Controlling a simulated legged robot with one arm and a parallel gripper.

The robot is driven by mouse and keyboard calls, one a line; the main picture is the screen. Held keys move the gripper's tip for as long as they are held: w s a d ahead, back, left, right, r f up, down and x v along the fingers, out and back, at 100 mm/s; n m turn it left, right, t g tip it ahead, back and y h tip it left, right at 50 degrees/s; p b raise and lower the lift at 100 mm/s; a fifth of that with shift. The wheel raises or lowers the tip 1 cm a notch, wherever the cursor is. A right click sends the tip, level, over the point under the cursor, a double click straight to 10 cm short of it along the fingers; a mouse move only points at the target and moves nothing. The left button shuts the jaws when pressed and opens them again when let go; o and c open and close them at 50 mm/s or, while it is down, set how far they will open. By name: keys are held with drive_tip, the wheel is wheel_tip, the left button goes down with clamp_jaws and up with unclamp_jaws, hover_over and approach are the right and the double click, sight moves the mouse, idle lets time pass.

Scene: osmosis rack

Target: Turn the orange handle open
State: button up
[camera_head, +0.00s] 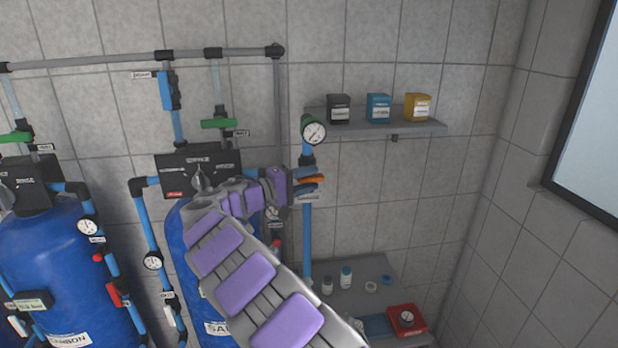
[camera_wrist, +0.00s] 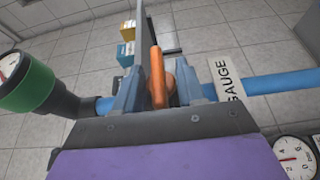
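The orange handle (camera_head: 312,179) sits on the blue vertical pipe right of the blue tank, below a round gauge. In the wrist view the orange handle (camera_wrist: 157,78) stands between the two fingers of my gripper (camera_wrist: 160,88), near a blue pipe. The fingers are apart, one on each side of the handle, with a visible gap around it. In the head view my gripper (camera_head: 300,182) is at the handle, and my purple and grey arm hides part of the tank and pipes. The handle's lower part and mount are partly hidden.
A green-backed gauge (camera_head: 313,130) is just above the handle. A shelf (camera_head: 436,125) with three small boxes is to the right. A lower shelf (camera_head: 352,262) holds small bottles. A blue tank (camera_head: 178,240) stands behind my arm. A GAUGE label (camera_wrist: 228,80) is beside my fingers.

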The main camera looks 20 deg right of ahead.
drive_tip(key=shift+d, duration=0.45)
drive_tip(key=shift+c, duration=0.3)
drive_tip(key=shift+a+f, duration=0.1)
clamp_jaws()
